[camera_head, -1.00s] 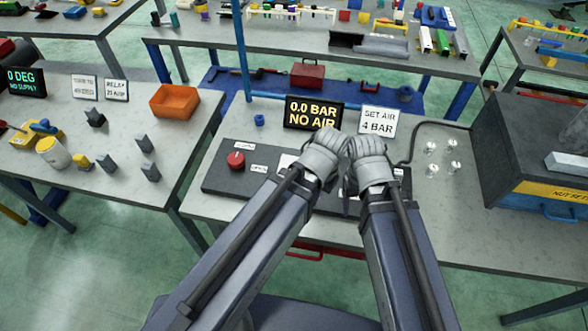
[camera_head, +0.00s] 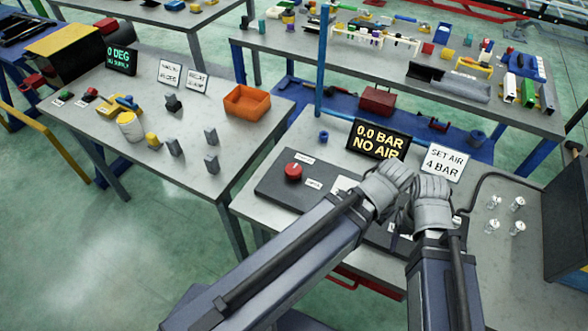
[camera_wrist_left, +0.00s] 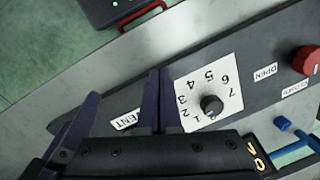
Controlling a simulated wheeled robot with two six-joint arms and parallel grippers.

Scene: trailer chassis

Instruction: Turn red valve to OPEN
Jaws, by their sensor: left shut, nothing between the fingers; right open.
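The red valve (camera_head: 293,172) is a round red knob on the left part of a dark panel (camera_head: 270,187). An OPEN label (camera_wrist_left: 265,72) and a second label, seemingly CLOSED (camera_wrist_left: 295,89), lie beside it. The valve also shows at the right edge of the left wrist view (camera_wrist_left: 307,60). My left gripper (camera_wrist_left: 160,76) is shut and empty, over the panel near a black knob (camera_wrist_left: 211,104) on a numbered white plate, apart from the valve. My right gripper (camera_head: 428,205) is open, close beside the left; its fingers are mostly hidden. Which label the valve points to is unclear.
A display (camera_head: 379,139) reads 0.0 BAR NO AIR, beside a SET AIR 4 BAR sign (camera_head: 445,161). A small blue part (camera_head: 323,136) stands behind the panel. Clear fittings (camera_head: 517,204) stand at right. Another table with an orange bin (camera_head: 247,102) is at left.

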